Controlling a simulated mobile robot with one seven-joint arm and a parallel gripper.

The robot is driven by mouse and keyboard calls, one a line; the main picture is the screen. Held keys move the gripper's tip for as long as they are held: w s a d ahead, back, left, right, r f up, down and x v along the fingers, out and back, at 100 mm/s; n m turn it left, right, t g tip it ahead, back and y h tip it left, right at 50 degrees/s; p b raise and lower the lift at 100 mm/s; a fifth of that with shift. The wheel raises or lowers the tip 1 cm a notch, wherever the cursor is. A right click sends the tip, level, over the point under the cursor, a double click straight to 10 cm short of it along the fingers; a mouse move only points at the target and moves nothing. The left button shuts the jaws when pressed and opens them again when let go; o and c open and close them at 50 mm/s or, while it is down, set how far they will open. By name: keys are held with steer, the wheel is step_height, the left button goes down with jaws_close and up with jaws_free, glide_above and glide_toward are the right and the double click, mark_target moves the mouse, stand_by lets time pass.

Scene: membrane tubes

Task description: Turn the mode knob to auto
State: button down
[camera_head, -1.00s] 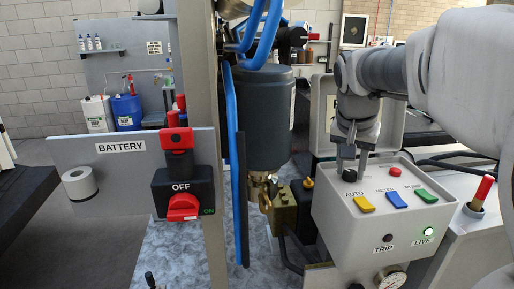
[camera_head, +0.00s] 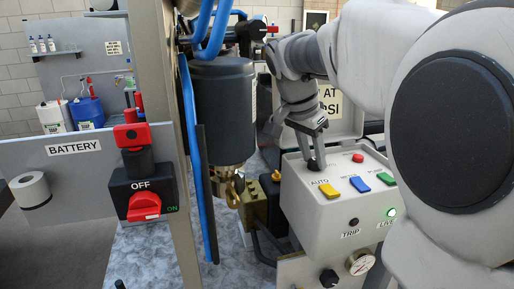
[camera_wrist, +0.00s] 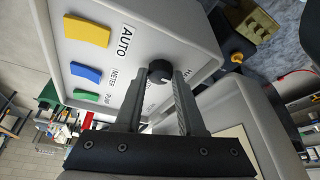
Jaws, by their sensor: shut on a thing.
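The mode knob (camera_head: 316,164) is a small round black knob on the top face of the grey control box (camera_head: 326,211). In the wrist view, the knob (camera_wrist: 160,72) shows a pale mark on its face, and the label AUTO (camera_wrist: 125,42) lies beside it, towards the yellow button. Which label the mark points to is not clear. My gripper (camera_head: 313,160) reaches down to the box top from behind. In the wrist view, the fingers of my gripper (camera_wrist: 159,78) are on either side of the knob and shut on it.
A yellow button (camera_head: 330,191), a blue button (camera_head: 358,184), a green button (camera_head: 386,179) and a red button (camera_head: 358,158) are on the box top. A green LIVE lamp (camera_head: 391,212) is lit on its front. A dark cylinder (camera_head: 224,112) and blue hoses stand left of my arm.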

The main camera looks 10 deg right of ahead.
mark_target(302, 173)
steer(key=c, duration=0.5)
jaws_free()
steer(key=v, duration=0.7)
steer(key=shift+a+r, duration=0.1)
steer(key=shift+r, duration=0.15)
steer(key=shift+s, duration=0.1)
